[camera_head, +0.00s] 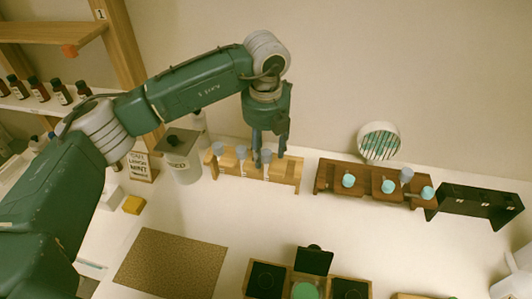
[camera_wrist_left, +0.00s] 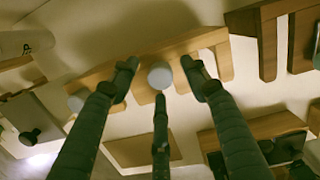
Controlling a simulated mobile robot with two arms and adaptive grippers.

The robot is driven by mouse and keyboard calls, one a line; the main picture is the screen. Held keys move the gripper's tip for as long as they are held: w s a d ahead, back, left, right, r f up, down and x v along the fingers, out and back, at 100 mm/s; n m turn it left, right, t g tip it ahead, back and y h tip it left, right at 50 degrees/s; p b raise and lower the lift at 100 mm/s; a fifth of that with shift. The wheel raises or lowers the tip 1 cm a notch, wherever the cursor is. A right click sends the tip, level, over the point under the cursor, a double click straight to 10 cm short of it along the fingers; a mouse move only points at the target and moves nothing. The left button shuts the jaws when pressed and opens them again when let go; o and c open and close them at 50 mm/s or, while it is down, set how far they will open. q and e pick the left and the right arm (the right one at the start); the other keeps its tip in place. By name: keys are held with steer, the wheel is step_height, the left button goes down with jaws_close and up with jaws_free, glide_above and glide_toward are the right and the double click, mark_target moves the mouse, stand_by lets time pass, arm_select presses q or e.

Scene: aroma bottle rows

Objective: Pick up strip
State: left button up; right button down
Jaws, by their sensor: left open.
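My left gripper (camera_head: 269,152) points down over the light wooden rack (camera_head: 289,174), its fingers spread. The rack holds tubes with pale grey caps. In the left wrist view the open fingers (camera_wrist_left: 160,72) lie around one grey cap (camera_wrist_left: 160,76), with no clear grip on it. The rack (camera_wrist_left: 208,39) shows behind the cap. Thin pale upright pieces, perhaps strips or labels, show at the rack's front in the head view; I cannot tell which. A round white holder (camera_head: 380,127) with striped contents, possibly strips, stands at the back right. My right gripper is not in view.
A dark wooden rack (camera_head: 327,178) with teal-capped items and a black stand (camera_head: 484,199) stand to the right. A grey canister (camera_head: 182,165) and a lettered sign (camera_head: 140,167) stand left of the light rack. A brown mat (camera_head: 170,262) lies in front.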

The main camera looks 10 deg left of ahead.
arm_select(q)
steer(key=shift+w+f, duration=0.1)
steer(key=c, duration=1)
steer(key=shift+r, duration=0.2)
step_height(320, 180, up, 20)
steer(key=b, duration=0.3)
steer(key=shift+f+b, duration=0.15)
steer(key=shift+b, duration=0.2)
